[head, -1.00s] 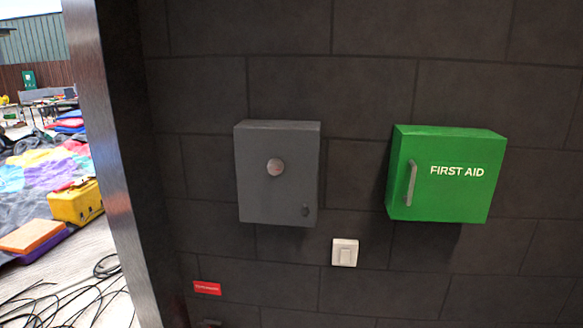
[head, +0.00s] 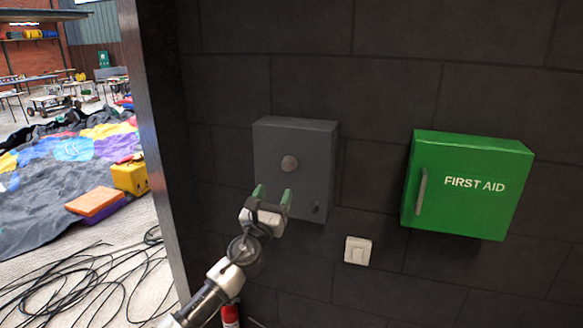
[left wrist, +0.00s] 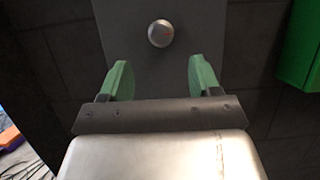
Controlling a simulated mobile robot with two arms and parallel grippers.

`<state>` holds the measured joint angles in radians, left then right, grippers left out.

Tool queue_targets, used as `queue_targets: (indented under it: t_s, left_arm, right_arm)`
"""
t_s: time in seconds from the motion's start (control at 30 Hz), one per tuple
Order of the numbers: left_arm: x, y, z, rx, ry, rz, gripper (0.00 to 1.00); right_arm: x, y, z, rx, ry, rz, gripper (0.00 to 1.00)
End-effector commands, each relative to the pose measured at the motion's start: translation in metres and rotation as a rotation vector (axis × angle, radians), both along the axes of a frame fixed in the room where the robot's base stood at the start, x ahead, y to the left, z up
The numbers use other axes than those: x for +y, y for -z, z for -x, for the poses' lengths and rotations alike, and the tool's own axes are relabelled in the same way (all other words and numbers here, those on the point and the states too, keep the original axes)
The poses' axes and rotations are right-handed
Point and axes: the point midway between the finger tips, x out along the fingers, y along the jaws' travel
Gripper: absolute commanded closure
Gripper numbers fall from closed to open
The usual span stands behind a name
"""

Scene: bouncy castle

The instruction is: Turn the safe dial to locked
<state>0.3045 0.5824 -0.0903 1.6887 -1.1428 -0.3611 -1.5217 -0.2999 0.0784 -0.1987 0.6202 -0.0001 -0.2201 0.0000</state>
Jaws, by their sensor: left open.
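The grey safe (head: 318,160) is mounted on the dark block wall, with its door shut. I cannot tell the dial's setting. My left gripper (head: 273,194) is open and empty, with green fingertips, just below the dial. In the left wrist view the dial (left wrist: 161,33) appears beyond and between the two fingers (left wrist: 157,78), apart from them. My right gripper is not in view.
A green first aid box (head: 468,184) hangs to the right of the safe, with a white switch (head: 358,250) between and below them. A dark door frame edge (head: 150,130) is at left. Cables (head: 90,285) lie on the floor outside. A red extinguisher (head: 230,315) stands below.

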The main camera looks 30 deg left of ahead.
Motion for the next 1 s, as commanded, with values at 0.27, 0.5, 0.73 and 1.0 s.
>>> queue_targets:
  t_s: [0.27,0.5,0.73,1.0]
  left_arm:
    - [0.012,-0.021,-0.049,-0.001,0.0,0.007,0.37]
    - [0.019,-0.032,-0.078,-0.001,0.0,0.006,0.37]
    - [0.021,-0.035,-0.086,0.003,0.002,0.006,0.37]
    - [0.02,-0.035,-0.085,0.003,0.002,0.006,0.49]
  right_arm:
    - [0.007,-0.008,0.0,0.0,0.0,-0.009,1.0]
    - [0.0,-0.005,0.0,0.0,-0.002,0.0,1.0]
    - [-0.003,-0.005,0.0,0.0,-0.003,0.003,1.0]
    - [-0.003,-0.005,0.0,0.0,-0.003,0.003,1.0]
